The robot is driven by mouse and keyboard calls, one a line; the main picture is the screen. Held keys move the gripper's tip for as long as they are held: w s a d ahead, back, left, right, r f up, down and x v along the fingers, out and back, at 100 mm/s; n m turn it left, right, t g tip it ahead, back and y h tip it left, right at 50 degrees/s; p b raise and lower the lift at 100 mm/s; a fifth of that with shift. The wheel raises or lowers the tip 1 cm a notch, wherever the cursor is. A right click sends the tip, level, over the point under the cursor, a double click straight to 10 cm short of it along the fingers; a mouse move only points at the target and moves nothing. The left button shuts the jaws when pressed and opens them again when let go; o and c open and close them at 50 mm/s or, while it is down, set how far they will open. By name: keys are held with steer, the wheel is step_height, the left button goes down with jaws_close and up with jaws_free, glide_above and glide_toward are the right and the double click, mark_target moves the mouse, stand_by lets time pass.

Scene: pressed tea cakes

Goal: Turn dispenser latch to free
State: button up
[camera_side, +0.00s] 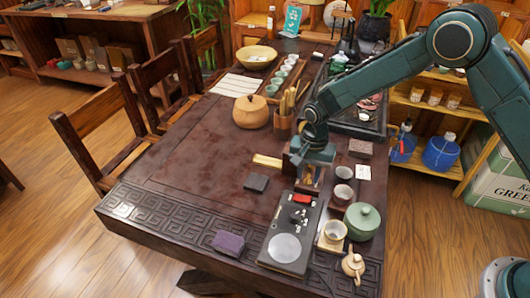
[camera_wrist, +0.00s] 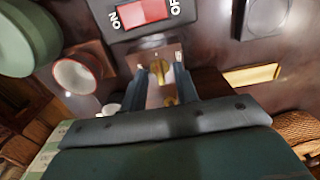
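The brass latch (camera_wrist: 160,70) shows in the wrist view as a small gold knob on a pale plate, just behind the ON/OFF switch device. My gripper (camera_wrist: 159,66) is open, with one dark finger on each side of the latch and a visible gap to it. In the side view my gripper (camera_side: 310,178) points down at the wooden dispenser, just behind the black device. My wrist and fingers hide most of the dispenser and latch there, so I cannot tell the latch's angle from that view. A second gold part (camera_wrist: 170,101) shows lower between the fingers.
The black device (camera_side: 287,247) with a red switch (camera_wrist: 144,12) lies in front. A brass strip (camera_side: 267,161) and dark block (camera_side: 257,183) lie left. The table's left middle is clear.

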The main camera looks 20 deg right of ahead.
mark_target(308, 177)
steer(key=shift+r, duration=0.1)
step_height(308, 177, up, 14)
steer(key=shift+f, duration=0.2)
stand_by(0.5)
steer(key=shift+r, duration=0.1)
